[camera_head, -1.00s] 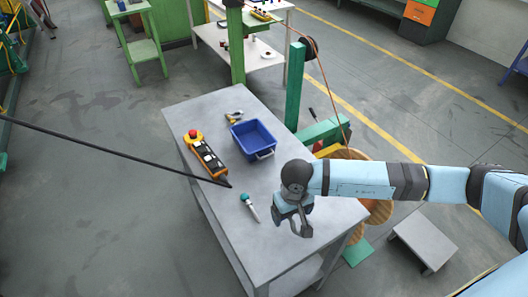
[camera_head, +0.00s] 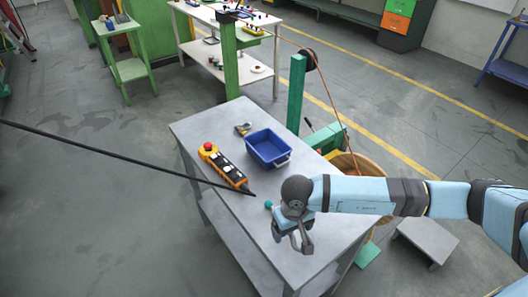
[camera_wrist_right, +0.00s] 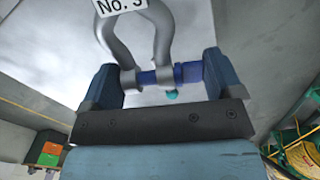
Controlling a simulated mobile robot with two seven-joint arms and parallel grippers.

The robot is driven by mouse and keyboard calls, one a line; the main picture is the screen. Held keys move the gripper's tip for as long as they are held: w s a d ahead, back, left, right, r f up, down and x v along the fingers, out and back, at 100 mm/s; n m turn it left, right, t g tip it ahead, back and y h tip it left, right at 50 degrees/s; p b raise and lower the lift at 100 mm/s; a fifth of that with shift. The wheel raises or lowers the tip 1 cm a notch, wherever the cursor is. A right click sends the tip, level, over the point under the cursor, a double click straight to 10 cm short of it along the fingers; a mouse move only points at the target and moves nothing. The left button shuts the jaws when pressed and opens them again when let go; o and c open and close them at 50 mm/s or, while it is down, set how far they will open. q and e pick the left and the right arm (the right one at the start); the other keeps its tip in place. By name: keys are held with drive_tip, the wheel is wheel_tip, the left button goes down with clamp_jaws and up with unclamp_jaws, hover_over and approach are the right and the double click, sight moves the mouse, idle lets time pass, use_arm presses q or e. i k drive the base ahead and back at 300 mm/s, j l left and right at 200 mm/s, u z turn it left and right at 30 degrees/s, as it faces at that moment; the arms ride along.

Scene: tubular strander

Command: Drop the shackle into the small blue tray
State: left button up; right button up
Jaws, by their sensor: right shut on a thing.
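The shackle (camera_wrist_right: 162,40) is a grey bow with a blue pin and a white tag reading "No. 3", seen close up in the right wrist view. My right gripper (camera_wrist_right: 160,78) is shut on it, with the blue pin between its fingers. In the head view my right gripper (camera_head: 292,236) is over the near part of the grey table, and the shackle (camera_head: 306,244) shows only as a small grey shape. The small blue tray (camera_head: 259,156) stands on the table, farther back than the gripper. It looks empty. My left gripper is not in view.
An orange control pendant (camera_head: 224,167) with a red button lies left of the tray, its black cable running left. A yellow-and-dark tool (camera_head: 243,129) lies behind the tray. A teal-handled tool (camera_head: 268,204) is mostly hidden behind my right gripper. A green post (camera_head: 296,95) stands beyond the table.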

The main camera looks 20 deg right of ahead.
sight(262, 155)
drive_tip(key=i+j+z, duration=0.1)
drive_tip(key=j+z, duration=0.15)
drive_tip(key=j, duration=0.15)
drive_tip(key=i+j+z, duration=0.2)
drive_tip(key=j, duration=0.2)
drive_tip(key=i+j+z, duration=0.25)
drive_tip(key=j+z, duration=0.3)
drive_tip(key=j, duration=0.15)
drive_tip(key=i+j+z, duration=0.35)
drive_tip(key=j, duration=0.2)
drive_tip(key=i+j+z, duration=0.2)
drive_tip(key=j, duration=0.15)
drive_tip(key=i+j+z, duration=0.15)
drive_tip(key=j, duration=0.15)
drive_tip(key=i+j+z, duration=0.2)
drive_tip(key=j, duration=0.15)
drive_tip(key=i+j+z, duration=0.1)
drive_tip(key=j, duration=0.25)
drive_tip(key=i+j, duration=0.2)
drive_tip(key=j+z, duration=0.05)
drive_tip(key=j, duration=0.05)
